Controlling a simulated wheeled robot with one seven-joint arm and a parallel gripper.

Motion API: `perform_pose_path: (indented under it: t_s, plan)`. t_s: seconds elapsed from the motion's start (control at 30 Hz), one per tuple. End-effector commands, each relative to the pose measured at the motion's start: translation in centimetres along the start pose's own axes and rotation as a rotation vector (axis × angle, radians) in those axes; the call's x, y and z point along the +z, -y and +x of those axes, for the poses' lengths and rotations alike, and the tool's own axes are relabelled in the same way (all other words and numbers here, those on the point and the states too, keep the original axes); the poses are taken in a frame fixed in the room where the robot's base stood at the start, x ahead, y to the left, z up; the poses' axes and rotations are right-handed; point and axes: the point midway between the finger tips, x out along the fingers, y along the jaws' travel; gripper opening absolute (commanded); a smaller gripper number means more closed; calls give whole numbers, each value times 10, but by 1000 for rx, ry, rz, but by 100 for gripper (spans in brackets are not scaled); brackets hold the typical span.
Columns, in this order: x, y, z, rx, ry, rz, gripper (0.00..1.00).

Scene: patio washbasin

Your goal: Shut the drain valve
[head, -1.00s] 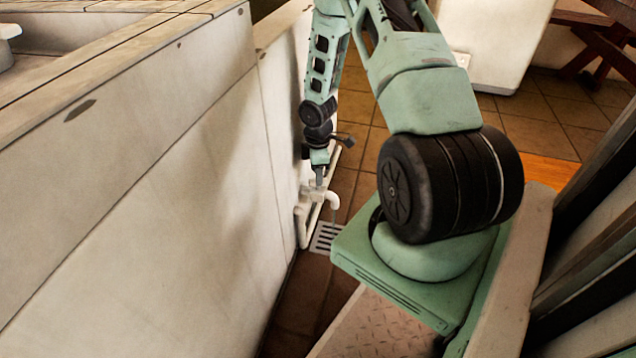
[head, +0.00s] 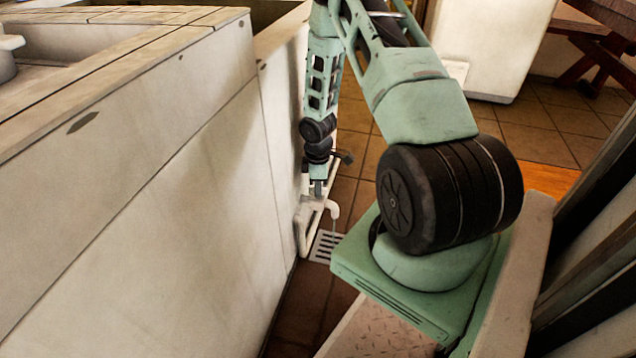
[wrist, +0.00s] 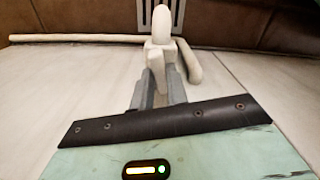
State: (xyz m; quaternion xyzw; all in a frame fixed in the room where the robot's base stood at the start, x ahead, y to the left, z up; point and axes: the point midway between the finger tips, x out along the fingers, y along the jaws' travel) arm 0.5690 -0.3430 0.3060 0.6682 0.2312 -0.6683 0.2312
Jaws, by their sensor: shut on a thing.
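The white drain pipe (head: 306,232) runs low along the basin wall, with a curved spout (head: 333,208) over a floor grate. A thin pale streak hangs below the spout. My gripper (head: 318,190) points down at the top of the pipe, beside the spout. In the wrist view my gripper (wrist: 159,90) has its grey fingers closed around a narrow white part, which looks like the drain valve's handle (wrist: 157,65). The fingers hide its lower end. I cannot tell the valve's exact setting.
The basin's pale side wall (head: 150,220) stands close on the left of my arm. The slotted floor grate (head: 324,246) lies below the spout. Tiled floor (head: 540,115) is open toward the back right, with a wooden table (head: 600,45) beyond.

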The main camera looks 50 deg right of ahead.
Motion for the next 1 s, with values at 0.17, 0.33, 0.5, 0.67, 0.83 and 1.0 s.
perform_pose_path:
  t_s: [0.17, 0.33, 0.5, 0.67, 0.83, 1.0]
  plan:
    - [0, 1, -5, -2, 1, 187, 0]
    - [0, 0, -2, 0, 0, 284, 0]
    - [0, 0, 0, 0, -1, 292, 0]
    - [0, 0, 0, 0, -1, 291, 27]
    - [0, 0, 0, 0, 0, 290, 37]
    - [0, 0, -2, 0, 0, 289, 37]
